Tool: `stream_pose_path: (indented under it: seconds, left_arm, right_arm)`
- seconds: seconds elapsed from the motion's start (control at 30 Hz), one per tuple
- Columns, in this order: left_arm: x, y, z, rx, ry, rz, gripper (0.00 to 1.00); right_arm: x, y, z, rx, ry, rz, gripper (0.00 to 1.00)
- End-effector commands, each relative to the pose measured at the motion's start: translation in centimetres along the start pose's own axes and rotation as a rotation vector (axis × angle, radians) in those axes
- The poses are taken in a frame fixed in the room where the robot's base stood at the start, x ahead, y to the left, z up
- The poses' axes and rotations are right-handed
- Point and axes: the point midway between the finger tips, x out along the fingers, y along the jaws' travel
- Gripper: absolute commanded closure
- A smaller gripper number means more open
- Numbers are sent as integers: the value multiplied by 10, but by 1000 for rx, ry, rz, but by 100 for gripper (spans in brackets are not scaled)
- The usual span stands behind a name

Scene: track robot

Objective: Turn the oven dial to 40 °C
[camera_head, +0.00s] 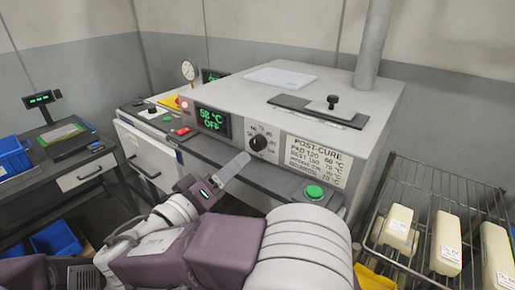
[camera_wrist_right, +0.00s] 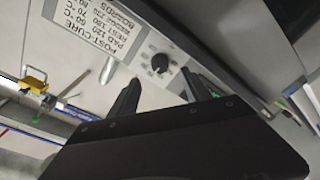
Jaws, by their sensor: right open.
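The oven dial (camera_head: 259,142) is a round black knob on a pale scale plate on the oven's front panel. The green display (camera_head: 213,121) left of it appears to read 58 °C and OFF. My right gripper (camera_head: 240,160) is in front of the panel, just lower left of the dial. In the right wrist view the gripper (camera_wrist_right: 160,79) is open, with the dial (camera_wrist_right: 160,63) beyond the gap between its fingertips. The fingers look apart from the knob. The knob's exact setting is too small to read. My left gripper is not in view.
The post-cure label (camera_head: 316,160) is right of the dial, and a green button (camera_head: 314,192) sits on the ledge below. A red switch (camera_head: 183,131) and a gauge (camera_head: 188,70) are to the left. A wire rack (camera_head: 452,190) with pale blocks stands at right.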

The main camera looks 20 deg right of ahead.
Motion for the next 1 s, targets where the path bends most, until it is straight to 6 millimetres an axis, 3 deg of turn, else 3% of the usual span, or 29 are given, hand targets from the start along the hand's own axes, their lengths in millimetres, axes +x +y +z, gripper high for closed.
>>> stream_pose_path:
  seconds: [0.43, 0.8, 1.0]
  left_arm:
    - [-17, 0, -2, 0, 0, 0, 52]
    - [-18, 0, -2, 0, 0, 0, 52]
    - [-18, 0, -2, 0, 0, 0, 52]
  right_arm:
    - [80, 2, 0, -5, -6, 1, 43]
    - [90, 0, 1, -5, -4, -2, 43]
    - [90, 0, 1, -5, -4, -2, 99]
